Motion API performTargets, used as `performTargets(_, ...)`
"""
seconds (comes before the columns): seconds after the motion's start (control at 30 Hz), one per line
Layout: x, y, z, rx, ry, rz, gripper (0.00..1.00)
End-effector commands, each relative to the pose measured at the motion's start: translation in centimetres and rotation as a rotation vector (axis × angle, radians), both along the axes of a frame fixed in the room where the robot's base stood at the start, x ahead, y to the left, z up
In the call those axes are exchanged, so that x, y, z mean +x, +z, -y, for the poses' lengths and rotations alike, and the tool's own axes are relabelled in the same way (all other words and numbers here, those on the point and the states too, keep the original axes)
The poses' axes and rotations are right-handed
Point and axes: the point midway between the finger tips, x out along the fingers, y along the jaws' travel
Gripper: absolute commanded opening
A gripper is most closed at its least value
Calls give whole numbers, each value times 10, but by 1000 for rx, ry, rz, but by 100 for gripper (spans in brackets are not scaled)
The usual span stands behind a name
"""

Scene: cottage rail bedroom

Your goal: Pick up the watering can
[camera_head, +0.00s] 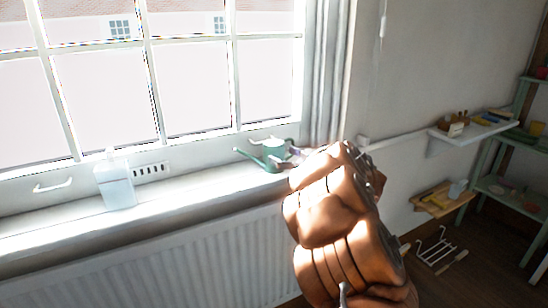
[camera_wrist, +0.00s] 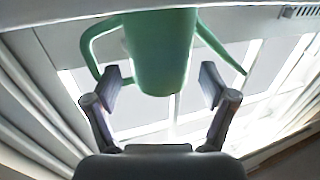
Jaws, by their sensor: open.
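The green watering can (camera_head: 275,152) stands on the white windowsill, left of my arm in the head view. Its long spout points left. In the wrist view the can (camera_wrist: 160,50) fills the upper middle, with its handle on the left and its spout on the right. My gripper (camera_wrist: 170,88) is open, with one finger on each side of the can's body and gaps between. The fingers do not appear to touch the can. In the head view my arm hides most of the gripper; a small part (camera_head: 298,155) shows beside the can.
A clear bottle (camera_head: 115,184) stands on the windowsill (camera_head: 190,190) to the left. The window (camera_head: 180,85) is behind the sill and a radiator (camera_head: 180,262) is below it. At the right are a wall shelf (camera_head: 475,132), a lower wooden shelf (camera_head: 443,200) and a white rack (camera_head: 436,247) on the floor.

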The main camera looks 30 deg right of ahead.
Motion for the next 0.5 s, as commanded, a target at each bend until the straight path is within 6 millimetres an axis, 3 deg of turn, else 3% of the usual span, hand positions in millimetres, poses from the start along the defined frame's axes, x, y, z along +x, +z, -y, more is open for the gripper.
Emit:
performTargets(0.3,39,3,-9,-1,3,-1,84)
performTargets(0.5,46,4,-10,-1,0,-1,84)
